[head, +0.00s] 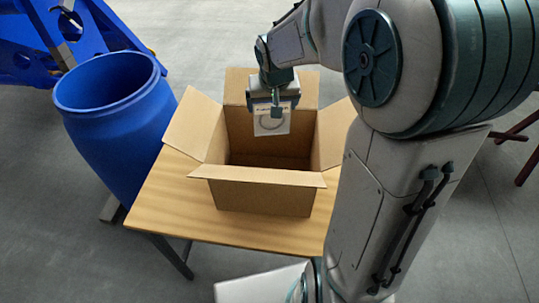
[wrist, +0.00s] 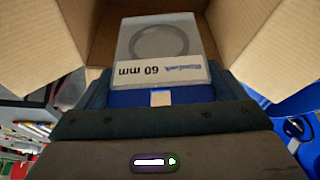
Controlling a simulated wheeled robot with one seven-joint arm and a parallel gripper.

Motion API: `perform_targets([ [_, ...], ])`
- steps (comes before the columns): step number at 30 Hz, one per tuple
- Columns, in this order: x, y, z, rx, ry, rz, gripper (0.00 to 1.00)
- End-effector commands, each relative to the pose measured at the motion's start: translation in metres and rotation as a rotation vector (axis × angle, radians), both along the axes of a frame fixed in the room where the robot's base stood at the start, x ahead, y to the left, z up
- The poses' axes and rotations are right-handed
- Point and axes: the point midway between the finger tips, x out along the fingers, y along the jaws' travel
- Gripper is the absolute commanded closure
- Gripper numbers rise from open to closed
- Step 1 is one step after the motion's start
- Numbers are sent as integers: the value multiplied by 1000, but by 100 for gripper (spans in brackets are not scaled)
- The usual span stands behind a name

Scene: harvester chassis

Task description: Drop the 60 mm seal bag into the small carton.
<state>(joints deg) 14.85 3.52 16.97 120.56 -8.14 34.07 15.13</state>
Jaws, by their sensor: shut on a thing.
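The 60 mm seal bag (head: 271,122) hangs from my gripper (head: 270,103). It is a small flat bag with a dark ring inside. In the wrist view the bag (wrist: 163,45) shows the print "60 mm" upside down, and my gripper (wrist: 160,97) is shut on its edge. The open carton (head: 265,178) stands on the wooden table with its flaps folded out. In the head view the bag appears over the carton's opening, in front of its back flap. In the wrist view the carton's cardboard walls (wrist: 262,40) surround the bag. How deep the bag hangs is hard to tell.
A blue open barrel (head: 115,115) stands left of the wooden table (head: 165,205). A blue metal frame (head: 40,35) is at the back left. The table has bare room left of the carton. My arm covers the right side of the head view.

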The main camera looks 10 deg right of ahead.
Motion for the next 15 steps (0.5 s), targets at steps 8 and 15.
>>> perform_targets([
  [8, 0, -1, -27, -1, 2, 0, 31],
  [15, 0, -1, -54, 0, 1, -2, 31],
])
